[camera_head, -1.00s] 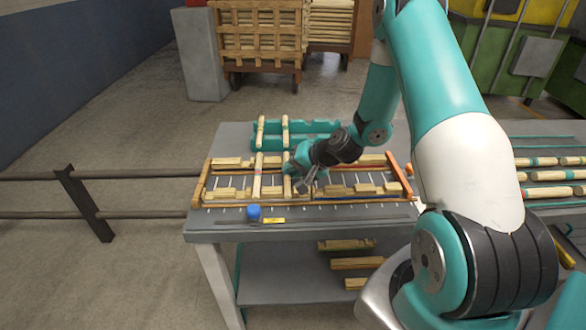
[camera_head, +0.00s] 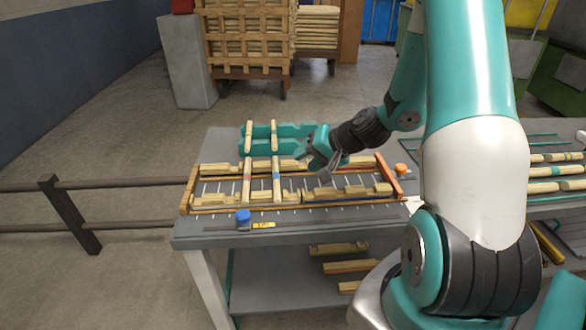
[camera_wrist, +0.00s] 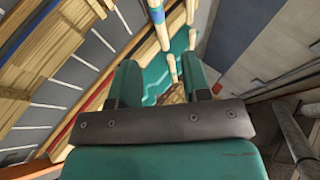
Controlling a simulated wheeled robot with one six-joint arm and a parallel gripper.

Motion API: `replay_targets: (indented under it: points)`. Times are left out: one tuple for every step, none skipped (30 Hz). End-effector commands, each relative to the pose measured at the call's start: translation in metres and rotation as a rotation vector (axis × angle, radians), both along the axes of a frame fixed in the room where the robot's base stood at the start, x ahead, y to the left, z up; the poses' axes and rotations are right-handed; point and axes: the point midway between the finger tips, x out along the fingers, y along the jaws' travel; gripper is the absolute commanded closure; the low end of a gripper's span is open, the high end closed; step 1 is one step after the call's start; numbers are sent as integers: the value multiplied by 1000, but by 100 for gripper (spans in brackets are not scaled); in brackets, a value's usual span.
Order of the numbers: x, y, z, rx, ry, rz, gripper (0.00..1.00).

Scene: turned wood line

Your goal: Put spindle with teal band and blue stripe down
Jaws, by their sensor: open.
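A pale wooden spindle with a blue stripe (camera_head: 276,180) lies across the wooden rack on the table, to the right of a spindle with a red band (camera_head: 247,178). Its blue-striped end also shows at the top of the wrist view (camera_wrist: 157,17). A teal band on it is not clear to me at this size. My gripper (camera_head: 322,162) is above the rack, to the right of the striped spindle and apart from it. In the wrist view my gripper (camera_wrist: 160,84) has its two teal fingers spread, with nothing held between them.
The rack (camera_head: 330,203) holds several wooden blocks. Behind it stands a teal holder (camera_head: 292,131) with more spindle ends over it. A blue knob (camera_head: 243,216) is at the front edge, an orange knob (camera_head: 401,169) at the right. More banded spindles (camera_head: 556,171) lie further right.

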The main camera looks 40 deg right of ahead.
Motion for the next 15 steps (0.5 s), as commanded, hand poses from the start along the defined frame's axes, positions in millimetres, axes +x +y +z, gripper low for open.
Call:
replay_targets:
  points:
    - [-5, -4, 5, -1, -1, -3, 56]
    - [-7, -5, 7, -2, -2, -3, 56]
    - [-10, -6, 10, -1, -1, -1, 56]
    - [-12, -6, 11, 0, -1, 0, 56]
    - [-13, -5, 13, -1, -1, 4, 56]
    - [-14, -1, 17, -6, 0, 20, 56]
    - [-14, 4, 20, -10, 3, 42, 56]
    - [-13, 13, 25, -19, 5, 73, 56]
    - [-13, 29, 32, -35, 12, 131, 56]
    - [-13, 45, 39, -48, 19, 186, 56]
    - [-15, 63, 47, -66, 27, 249, 56]
    - [-20, 90, 58, -94, 39, 345, 56]
    - [-26, 112, 66, -120, 50, 423, 56]
    - [-34, 134, 75, -147, 61, 504, 56]
    - [-48, 161, 86, -185, 75, 610, 56]
